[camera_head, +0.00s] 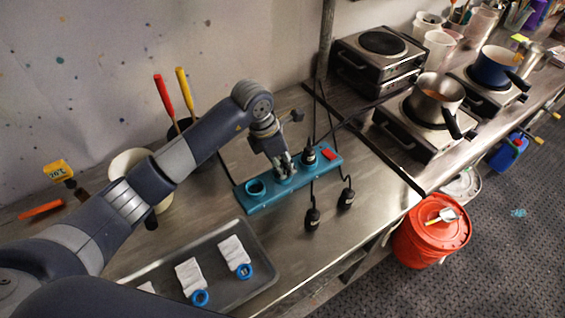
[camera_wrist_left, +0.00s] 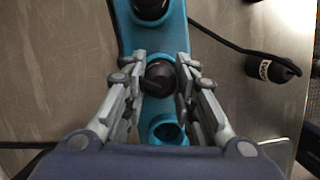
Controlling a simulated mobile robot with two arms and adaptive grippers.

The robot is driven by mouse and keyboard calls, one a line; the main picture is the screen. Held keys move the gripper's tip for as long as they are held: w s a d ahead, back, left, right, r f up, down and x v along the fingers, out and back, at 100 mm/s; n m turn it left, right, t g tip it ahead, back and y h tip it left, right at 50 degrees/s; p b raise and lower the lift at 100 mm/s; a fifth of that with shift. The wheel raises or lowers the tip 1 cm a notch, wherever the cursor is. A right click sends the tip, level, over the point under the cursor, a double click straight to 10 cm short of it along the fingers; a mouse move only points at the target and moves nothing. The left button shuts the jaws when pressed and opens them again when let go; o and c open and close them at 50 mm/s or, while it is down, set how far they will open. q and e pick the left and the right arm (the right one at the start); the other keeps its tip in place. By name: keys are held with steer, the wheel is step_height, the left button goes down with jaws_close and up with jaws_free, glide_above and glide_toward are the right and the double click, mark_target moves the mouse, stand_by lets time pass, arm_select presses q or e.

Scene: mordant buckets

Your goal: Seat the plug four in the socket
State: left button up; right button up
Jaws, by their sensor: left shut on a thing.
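The teal socket strip (camera_head: 268,199) lies on the metal counter; it also shows in the left wrist view (camera_wrist_left: 158,45). My left gripper (camera_head: 284,173) points down at its middle socket. In the left wrist view my gripper (camera_wrist_left: 160,80) is shut on a black plug (camera_wrist_left: 159,77), directly over the strip. I cannot tell how deep this plug sits, and no number shows on it. An empty round socket (camera_head: 256,187) is beside it, also seen in the wrist view (camera_wrist_left: 167,131). Another black plug (camera_head: 309,155) stands in the strip on the other side. My right gripper is not in view.
Two loose black plugs (camera_head: 312,219) (camera_head: 346,198) with cords lie on the counter in front of the strip. A red switch (camera_head: 330,154) is at the strip's right end. A grey tray (camera_head: 262,285) with blue rings is nearer. Hot plates (camera_head: 418,137) stand to the right.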

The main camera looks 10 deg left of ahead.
arm_select(q)
steer(key=o, duration=1.1)
steer(key=b+v, duration=0.2)
steer(key=v, duration=1)
steer(key=shift+r, duration=0.1)
